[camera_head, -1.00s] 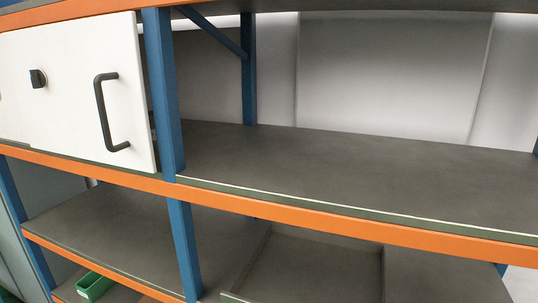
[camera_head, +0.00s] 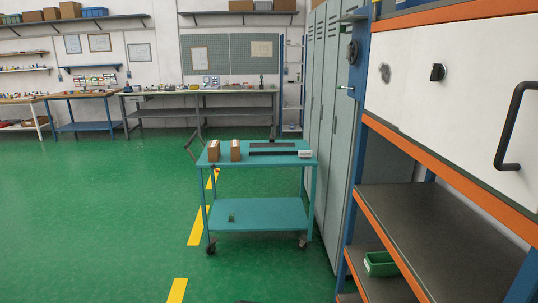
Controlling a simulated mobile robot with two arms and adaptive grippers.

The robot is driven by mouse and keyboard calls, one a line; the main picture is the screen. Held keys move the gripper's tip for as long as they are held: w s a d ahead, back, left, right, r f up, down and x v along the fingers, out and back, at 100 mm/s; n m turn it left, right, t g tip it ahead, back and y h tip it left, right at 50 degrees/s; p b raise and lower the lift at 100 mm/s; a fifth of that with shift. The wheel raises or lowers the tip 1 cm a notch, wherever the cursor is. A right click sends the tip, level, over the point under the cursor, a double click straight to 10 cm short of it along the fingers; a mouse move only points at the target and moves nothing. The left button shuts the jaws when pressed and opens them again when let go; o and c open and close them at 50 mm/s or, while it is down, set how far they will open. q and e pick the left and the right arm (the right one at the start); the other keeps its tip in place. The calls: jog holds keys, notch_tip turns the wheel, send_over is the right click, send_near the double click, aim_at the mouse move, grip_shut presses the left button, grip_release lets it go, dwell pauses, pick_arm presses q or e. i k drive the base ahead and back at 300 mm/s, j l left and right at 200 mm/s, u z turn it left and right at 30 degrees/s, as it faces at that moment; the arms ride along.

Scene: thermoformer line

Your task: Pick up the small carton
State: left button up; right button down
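Two small brown cartons stand upright on the top of a teal cart, a left one (camera_head: 214,151) and a right one (camera_head: 235,151), a little apart and of similar size. I cannot tell which of them is the small carton. A small white item (camera_head: 305,154) lies at the cart top's right end, beside dark flat items (camera_head: 272,149). The teal cart (camera_head: 260,161) stands on the floor in the middle distance. Neither of my grippers is in view.
Tall grey-green lockers (camera_head: 328,120) stand right of the cart. An orange and blue rack (camera_head: 395,145) with a green bin (camera_head: 380,264) fills the near right. Workbenches (camera_head: 200,91) line the back wall. Green floor (camera_head: 90,215) is free to the left.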

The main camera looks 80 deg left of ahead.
aim_at(214, 148)
jog(key=u, duration=2.55)
jog(key=i+j, duration=0.3)
jog(key=i, duration=0.25)
jog(key=i+j+u, duration=0.15)
jog(key=i+j, duration=0.2)
jog(key=i, duration=0.2)
jog(key=i+j, duration=0.2)
jog(key=i, duration=0.4)
jog(key=i+j+u, duration=0.1)
jog(key=i+j, duration=0.15)
jog(key=i, duration=0.3)
jog(key=i+j, duration=0.2)
jog(key=i, duration=0.4)
jog(key=i+j+u, duration=0.15)
jog(key=i, duration=0.45)
